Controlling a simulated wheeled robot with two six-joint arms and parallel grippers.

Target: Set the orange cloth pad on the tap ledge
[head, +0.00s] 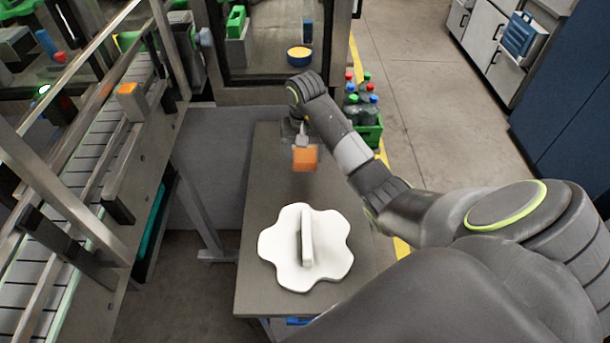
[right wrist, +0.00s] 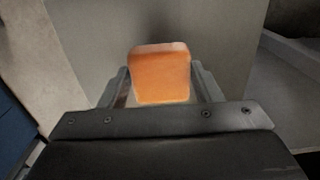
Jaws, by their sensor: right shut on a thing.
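The orange cloth pad (head: 305,158) is a small block-like piece. My right gripper (head: 303,143) is shut on it and holds it over the far part of the grey table. In the right wrist view the pad (right wrist: 160,76) sits between the two fingers (right wrist: 160,92), its orange face toward the camera. A gap between the pad and the tabletop seems to show, but its height is hard to judge. I cannot make out for certain which surface is the tap ledge. My left gripper is not in view.
A white lobed piece with an upright bar (head: 290,262) lies on the near part of the grey table (head: 262,190). A green crate of bottles (head: 369,132) stands right of the table. A conveyor (head: 85,190) runs along the left. A framed machine window (head: 280,40) stands behind.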

